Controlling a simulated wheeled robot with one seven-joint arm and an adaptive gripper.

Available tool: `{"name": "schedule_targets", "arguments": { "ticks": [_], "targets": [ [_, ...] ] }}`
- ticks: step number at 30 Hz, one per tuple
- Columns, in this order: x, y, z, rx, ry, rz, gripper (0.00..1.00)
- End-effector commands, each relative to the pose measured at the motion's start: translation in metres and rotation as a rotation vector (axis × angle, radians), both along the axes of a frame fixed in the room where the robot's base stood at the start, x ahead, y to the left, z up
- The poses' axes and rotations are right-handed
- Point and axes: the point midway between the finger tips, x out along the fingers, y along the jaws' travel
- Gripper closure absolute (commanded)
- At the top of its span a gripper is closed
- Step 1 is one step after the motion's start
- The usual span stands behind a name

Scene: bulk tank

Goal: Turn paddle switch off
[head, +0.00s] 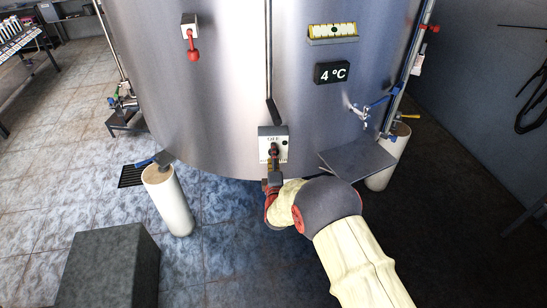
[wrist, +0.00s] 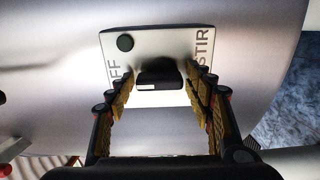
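The paddle switch is a pale plate (head: 264,134) low on the front of the steel tank, marked OFF at its top in the head view. In the wrist view its plate (wrist: 150,45) reads OFF at the left and STIR at the right. The dark paddle (wrist: 160,78) stands out from the plate between the two words. My gripper (head: 273,176) is at the lower part of the switch. In the wrist view my gripper (wrist: 162,82) has its fingers apart, one on each side of the paddle. I cannot tell whether they touch it.
A red-handled switch (head: 192,40) and a 4 °C display (head: 332,72) are higher on the tank. A blue-handled valve (head: 372,105) and a grey shelf (head: 357,160) are at the right. A grey block (head: 110,268) stands at lower left. The tiled floor at left is mostly clear.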

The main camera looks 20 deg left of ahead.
Motion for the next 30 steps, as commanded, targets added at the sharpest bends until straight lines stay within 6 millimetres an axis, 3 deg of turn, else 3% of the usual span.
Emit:
{"name": "schedule_targets", "arguments": {
  "ticks": [14,30],
  "targets": [
    [-0.004,-0.002,0.0,0.0,0.001,-0.001,0.39],
    [-0.092,-0.037,-0.001,-0.001,0.002,0.0,0.39]
  ]
}}
